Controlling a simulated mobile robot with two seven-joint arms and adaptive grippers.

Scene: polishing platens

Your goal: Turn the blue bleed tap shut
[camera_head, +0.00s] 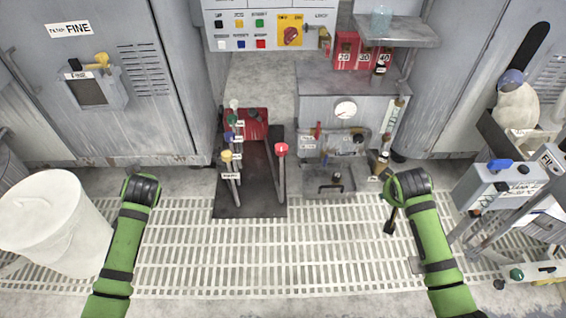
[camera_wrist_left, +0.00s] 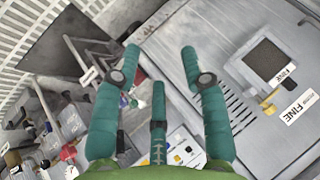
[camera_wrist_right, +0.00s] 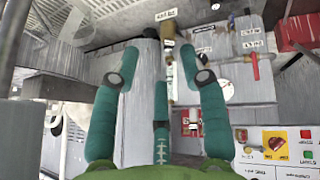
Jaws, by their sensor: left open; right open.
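My left gripper (camera_wrist_left: 160,62) is open and empty, with teal fingers spread, clear of both. My right gripper (camera_wrist_right: 160,62) is open and empty, left of the grey box in the head view and apart from it. The right wrist view shows no blue handle clearly.
A lever stand with a dark base (camera_head: 250,190) and a grey cabinet with a round gauge (camera_head: 345,109) stand at the middle. A white bin (camera_head: 50,222) is at the left. A red-handled tap (camera_wrist_right: 255,62) shows in the right wrist view. The slatted floor (camera_head: 270,250) between my arms is clear.

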